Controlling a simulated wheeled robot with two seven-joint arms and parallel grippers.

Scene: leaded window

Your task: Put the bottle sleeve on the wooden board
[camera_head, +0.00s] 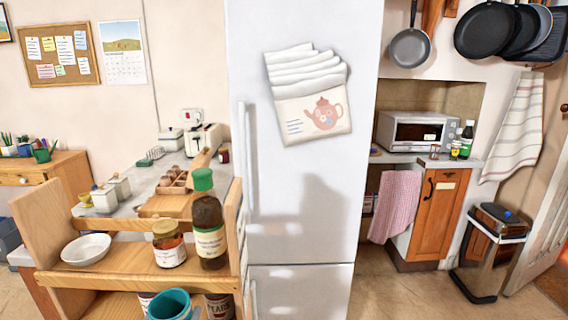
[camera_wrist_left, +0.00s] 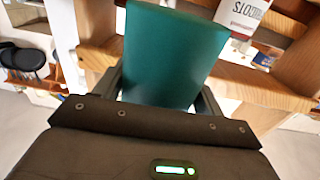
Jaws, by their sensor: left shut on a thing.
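The bottle sleeve (camera_wrist_left: 172,55) is a teal piece held between the fingers of my left gripper (camera_wrist_left: 158,92), which is shut on it in the left wrist view. In the head view the teal sleeve (camera_head: 170,304) shows its round open top at the bottom edge, in front of the lower shelf; the fingers cannot be made out there. A flat wooden board (camera_head: 166,206) lies on the counter behind the rack, partly hidden by the rack's rail and the bottle. My right gripper is not in view.
The wooden rack (camera_head: 38,225) bears a white bowl (camera_head: 86,249), a jar (camera_head: 168,244) and a green-capped bottle (camera_head: 209,232). A can (camera_head: 219,306) stands lower, close to the sleeve. The fridge (camera_head: 300,200) stands right of the rack.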

